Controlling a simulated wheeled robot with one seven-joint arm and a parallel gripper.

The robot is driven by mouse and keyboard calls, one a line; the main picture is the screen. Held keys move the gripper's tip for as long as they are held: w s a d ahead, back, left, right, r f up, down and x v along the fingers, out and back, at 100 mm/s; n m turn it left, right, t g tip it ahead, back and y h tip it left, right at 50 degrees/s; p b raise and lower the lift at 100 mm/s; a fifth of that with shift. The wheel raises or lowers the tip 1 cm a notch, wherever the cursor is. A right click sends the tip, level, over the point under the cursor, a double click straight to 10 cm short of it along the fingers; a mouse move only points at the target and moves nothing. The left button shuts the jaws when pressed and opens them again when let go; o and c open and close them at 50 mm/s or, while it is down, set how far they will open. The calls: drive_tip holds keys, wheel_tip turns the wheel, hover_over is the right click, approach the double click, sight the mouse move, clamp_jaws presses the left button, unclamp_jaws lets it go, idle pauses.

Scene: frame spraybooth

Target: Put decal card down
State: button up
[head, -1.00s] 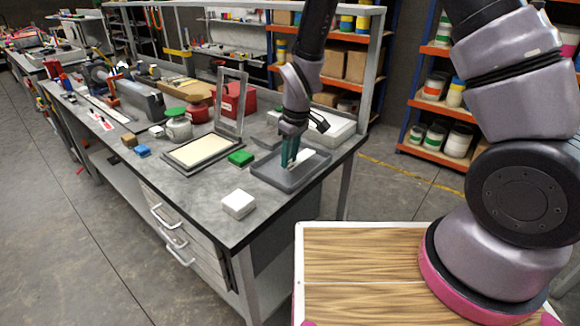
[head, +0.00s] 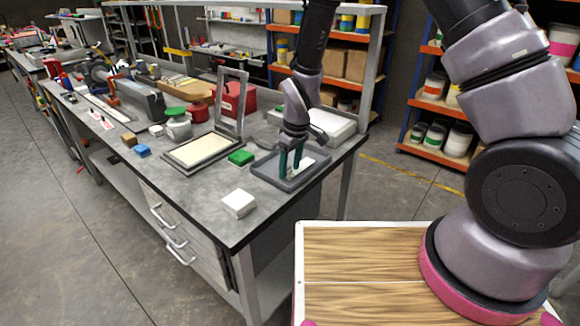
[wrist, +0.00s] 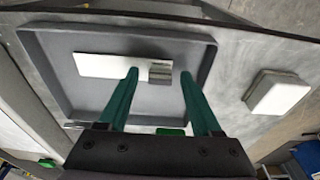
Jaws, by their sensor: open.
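The decal card (wrist: 105,66) is a flat white strip with a grey end. It lies on the floor of a dark grey shallow tray (wrist: 60,95) in the wrist view. My gripper (wrist: 158,76) has two green fingers spread apart, with the card's grey end between or just beyond their tips. In the head view my gripper (head: 290,172) points down into the tray (head: 263,180) near the bench's front right corner. There the card is partly hidden behind the fingers. I cannot tell whether one finger touches it.
A white block (head: 238,204) stands near the bench's front edge. A green block (head: 241,157) and a framed cream panel (head: 200,149) are left of the tray. An upright grey frame (head: 233,105) and a white box (head: 335,124) stand behind. Bare bench lies around the white block.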

wheel_tip(320, 180, up, 12)
drive_tip(key=s+d, duration=0.1)
drive_tip(key=d+r+m+t+y, duration=0.15)
drive_tip(key=d+r+m, duration=0.45)
drive_tip(key=d+r, duration=0.9)
drive_tip(key=s+d+r+m+t, duration=0.4)
drive_tip(key=s+d+r+m, duration=0.4)
drive_tip(key=s+r, duration=0.5)
drive_tip(key=shift+d+m+t+h, duration=0.3)
drive_tip(key=shift+d+t+h, duration=0.05)
drive_tip(key=shift+d, duration=0.9)
drive_tip(key=shift+r, duration=0.1)
